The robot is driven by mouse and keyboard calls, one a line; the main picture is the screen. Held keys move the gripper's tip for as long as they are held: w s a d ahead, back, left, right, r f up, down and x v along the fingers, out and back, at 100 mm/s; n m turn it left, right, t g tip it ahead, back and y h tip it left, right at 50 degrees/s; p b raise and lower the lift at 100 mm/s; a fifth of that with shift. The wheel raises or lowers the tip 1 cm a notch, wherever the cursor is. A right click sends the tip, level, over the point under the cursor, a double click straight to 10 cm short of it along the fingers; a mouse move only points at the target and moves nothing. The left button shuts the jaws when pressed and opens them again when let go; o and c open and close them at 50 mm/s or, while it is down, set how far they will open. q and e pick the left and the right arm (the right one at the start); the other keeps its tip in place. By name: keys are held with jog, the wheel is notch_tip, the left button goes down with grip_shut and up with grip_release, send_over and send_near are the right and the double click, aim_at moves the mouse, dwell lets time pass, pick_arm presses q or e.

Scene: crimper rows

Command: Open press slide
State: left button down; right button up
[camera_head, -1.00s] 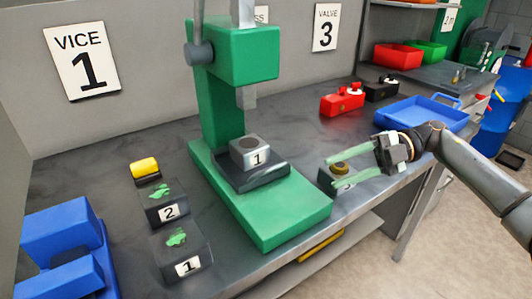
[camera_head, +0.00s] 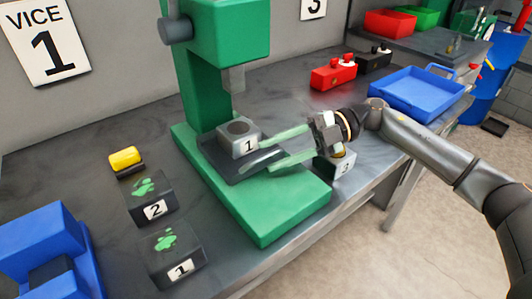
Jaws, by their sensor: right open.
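The green press (camera_head: 190,90) stands on the bench, its ram (camera_head: 234,78) hanging above a dark slide (camera_head: 222,165) on the green base. A grey metal block labelled 1 (camera_head: 238,138) sits on the slide. My right gripper (camera_head: 271,152) is open, with its pale green fingers reaching in from the right at the slide's right end. The fingers overlap the slide in the picture; I cannot tell whether they touch it. My left gripper is not in view.
A small block labelled 3 (camera_head: 342,166) stands just under my right gripper. Dark blocks labelled 2 (camera_head: 150,197) and 1 (camera_head: 172,258), a yellow cylinder (camera_head: 125,158) and a blue vice (camera_head: 45,250) are left. A red box (camera_head: 333,72) and blue tray (camera_head: 415,92) are right.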

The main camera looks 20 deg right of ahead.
jog(key=shift+x, duration=1.25)
grip_shut()
dwell(0.5)
